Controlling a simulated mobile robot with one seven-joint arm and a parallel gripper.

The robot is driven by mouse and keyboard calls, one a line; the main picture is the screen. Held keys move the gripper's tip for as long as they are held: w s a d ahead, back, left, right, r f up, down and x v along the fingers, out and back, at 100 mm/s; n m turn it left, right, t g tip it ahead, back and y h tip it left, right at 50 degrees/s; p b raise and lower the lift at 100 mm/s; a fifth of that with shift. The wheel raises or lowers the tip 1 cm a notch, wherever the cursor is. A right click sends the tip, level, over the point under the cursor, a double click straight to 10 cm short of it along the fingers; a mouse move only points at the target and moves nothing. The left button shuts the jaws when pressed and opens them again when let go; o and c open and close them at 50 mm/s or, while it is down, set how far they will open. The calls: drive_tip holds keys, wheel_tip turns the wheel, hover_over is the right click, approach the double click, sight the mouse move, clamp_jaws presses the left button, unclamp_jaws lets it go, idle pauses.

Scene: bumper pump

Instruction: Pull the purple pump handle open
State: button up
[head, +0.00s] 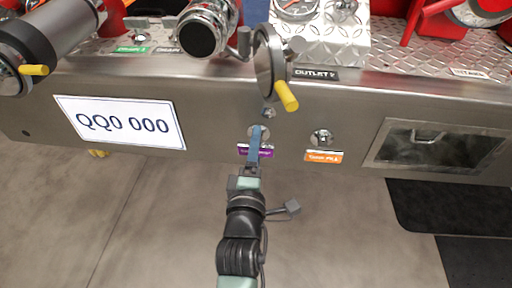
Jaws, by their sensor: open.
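The purple label (243,151) is on the front face of the steel bumper, partly covered by my gripper. A small metal pump handle (265,132) shows just above this label, mostly hidden behind my fingers. My gripper (257,130) reaches up to the handle from below, its blue fingers over it. The jaws are open. I cannot tell from this view whether the fingers are around the handle or only in front of it.
A similar metal handle (322,136) with an orange label (324,156) is to the right. A licence plate (119,121) is at left and a recessed box (437,147) at right. The floor below is clear.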

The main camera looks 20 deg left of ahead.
clamp_jaws()
idle(1.3)
